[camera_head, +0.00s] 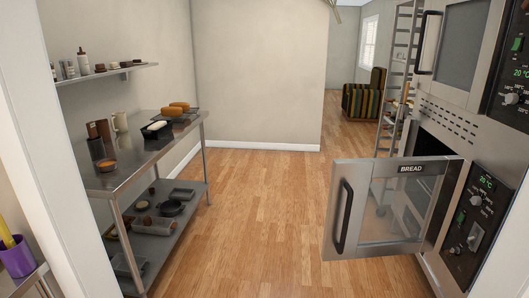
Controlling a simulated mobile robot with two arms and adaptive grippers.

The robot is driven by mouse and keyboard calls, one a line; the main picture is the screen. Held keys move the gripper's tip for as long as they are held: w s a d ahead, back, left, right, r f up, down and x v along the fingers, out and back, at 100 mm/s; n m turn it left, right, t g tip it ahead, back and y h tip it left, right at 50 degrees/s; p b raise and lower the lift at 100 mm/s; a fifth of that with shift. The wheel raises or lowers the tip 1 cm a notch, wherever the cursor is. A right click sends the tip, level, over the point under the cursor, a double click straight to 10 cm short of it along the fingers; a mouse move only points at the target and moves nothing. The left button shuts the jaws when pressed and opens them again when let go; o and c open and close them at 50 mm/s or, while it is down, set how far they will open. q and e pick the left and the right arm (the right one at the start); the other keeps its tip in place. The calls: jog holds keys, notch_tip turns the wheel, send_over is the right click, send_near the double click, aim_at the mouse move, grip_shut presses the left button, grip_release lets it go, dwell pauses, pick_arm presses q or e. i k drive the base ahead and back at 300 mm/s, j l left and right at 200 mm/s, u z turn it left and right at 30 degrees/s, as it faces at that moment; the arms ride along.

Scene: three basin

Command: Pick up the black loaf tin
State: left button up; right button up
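A small black tin (150,134) with something white in it sits on the steel table at left, near the middle of its top. It looks like the black loaf tin, but it is small and far off. On the table's lower shelf are a dark round pan (171,208) and several grey trays or tins, among them one at the front (128,264); I cannot tell whether any is a loaf tin. Neither of my grippers shows in this view.
The steel table (120,178) stands along the left wall. An oven door (393,208) labelled BREAD hangs open into the room at right. A rolling rack (402,60) and a striped armchair (364,98) stand farther back. The wooden floor (250,200) between is clear.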

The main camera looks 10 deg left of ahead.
aim_at(155, 134)
jog(key=i+u, duration=0.2)
jog(key=i, duration=0.25)
jog(key=i+u, duration=0.2)
jog(key=i, duration=0.3)
jog(key=i+l+u, duration=0.15)
jog(key=i, duration=0.3)
jog(key=i+l+u, duration=0.2)
jog(key=i, duration=0.25)
jog(key=i+l+u, duration=0.2)
jog(key=i, duration=0.25)
